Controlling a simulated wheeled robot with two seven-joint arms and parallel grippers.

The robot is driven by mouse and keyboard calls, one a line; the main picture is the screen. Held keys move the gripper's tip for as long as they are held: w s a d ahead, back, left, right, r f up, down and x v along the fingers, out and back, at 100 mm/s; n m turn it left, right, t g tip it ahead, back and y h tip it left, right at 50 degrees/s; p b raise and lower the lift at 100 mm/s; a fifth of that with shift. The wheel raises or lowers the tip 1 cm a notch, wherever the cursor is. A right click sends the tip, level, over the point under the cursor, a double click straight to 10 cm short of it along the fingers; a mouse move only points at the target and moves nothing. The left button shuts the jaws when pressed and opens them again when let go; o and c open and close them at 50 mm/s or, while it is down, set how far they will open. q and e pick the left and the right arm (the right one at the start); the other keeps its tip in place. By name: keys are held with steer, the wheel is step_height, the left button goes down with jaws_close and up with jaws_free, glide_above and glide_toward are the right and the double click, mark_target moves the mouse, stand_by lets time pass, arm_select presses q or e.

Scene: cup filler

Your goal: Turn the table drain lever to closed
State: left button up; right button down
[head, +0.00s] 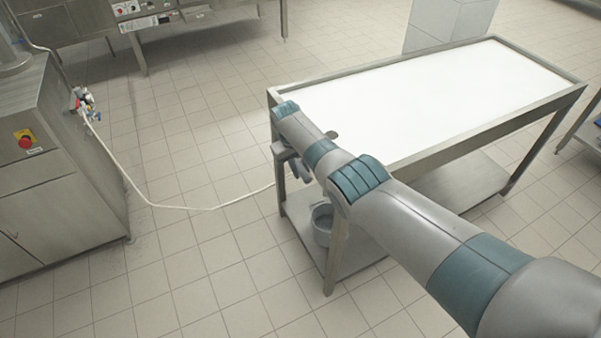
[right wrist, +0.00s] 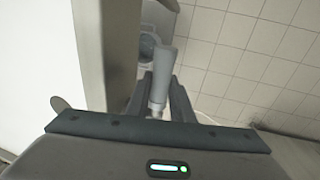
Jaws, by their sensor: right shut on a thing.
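The steel table (head: 375,72) with a white top has its drain at the near left end. The drain lever (right wrist: 163,72) shows in the right wrist view as a light grey rod beside the table's edge (right wrist: 104,50). My right gripper (right wrist: 161,92) is shut on this lever, one finger on each side of it. In the head view my right arm reaches over the table's near end, and the right gripper (head: 300,172) is at its left corner. The arm hides most of the drain there. My left gripper is in neither view.
A grey bucket (head: 322,224) stands on the table's lower shelf (head: 352,250) under the drain end. A pale hose (head: 180,207) runs across the floor from the steel machine (head: 60,165) at left.

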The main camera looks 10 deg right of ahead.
mark_target(300, 166)
stand_by(0.4)
steer(key=c, duration=1.6)
jaws_free()
steer(key=shift+o, duration=0.2)
steer(key=shift+r, duration=0.15)
steer(key=shift+a+r, duration=0.15)
steer(key=shift+r, duration=0.3)
steer(key=p+v, duration=0.1)
steer(key=v, duration=0.3)
steer(key=shift+r, duration=0.15)
steer(key=b+v, duration=0.1)
steer(key=v, duration=1.1)
